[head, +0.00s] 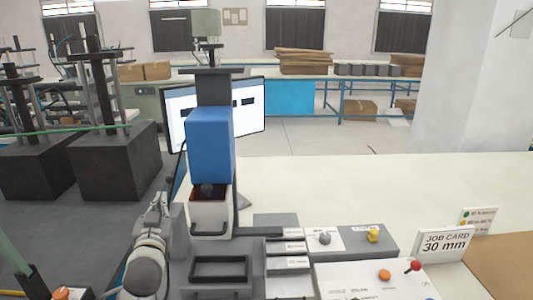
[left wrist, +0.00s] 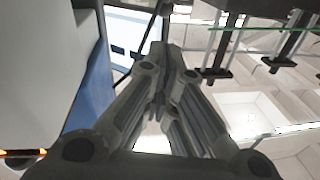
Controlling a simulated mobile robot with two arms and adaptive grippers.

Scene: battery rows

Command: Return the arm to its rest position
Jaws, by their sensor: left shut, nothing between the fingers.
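My left gripper (head: 158,208) is at the lower left of the head view, to the left of the machine with the blue upper housing (head: 210,145). The gripper is shut and empty. In the left wrist view its grey fingers (left wrist: 160,90) meet in the middle with nothing between them. The blue housing also shows at the left of that view (left wrist: 90,92). My right gripper is not in view.
A pale bin (head: 211,218) and a dark open tray (head: 219,268) are at the machine. A control panel (head: 350,285) and a job card reading 30 mm (head: 445,243) stand to the right. Dark blocks with posts (head: 115,165) stand at left. The pale tabletop is clear behind the panel.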

